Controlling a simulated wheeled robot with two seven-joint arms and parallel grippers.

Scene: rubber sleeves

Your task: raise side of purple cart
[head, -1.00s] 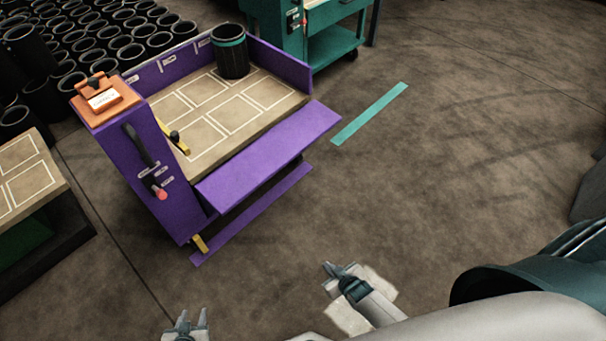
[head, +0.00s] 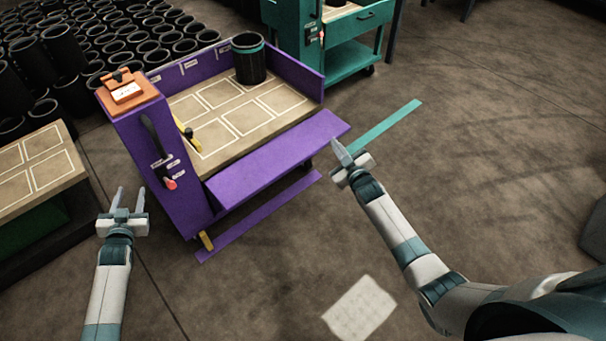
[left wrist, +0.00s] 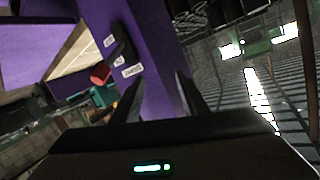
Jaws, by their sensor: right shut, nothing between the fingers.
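The purple cart (head: 180,185) stands at centre left in the head view. Its near side panel (head: 280,155) is folded outward and slopes down, while the back and right-end walls stand up. A black handle and a red knob (head: 170,183) are on its front column. My right gripper (head: 345,152) is shut and empty beside the right end of the lowered panel; I cannot tell whether it touches. My left gripper (head: 130,200) is open and empty, left of the column. In the left wrist view its fingers (left wrist: 160,100) point toward the purple column (left wrist: 150,60).
A black sleeve (head: 249,62) with a teal band stands on the cart's bed. Many black sleeves (head: 120,45) fill the back left. A teal cart (head: 350,55) is behind, and another table (head: 40,170) is at left.

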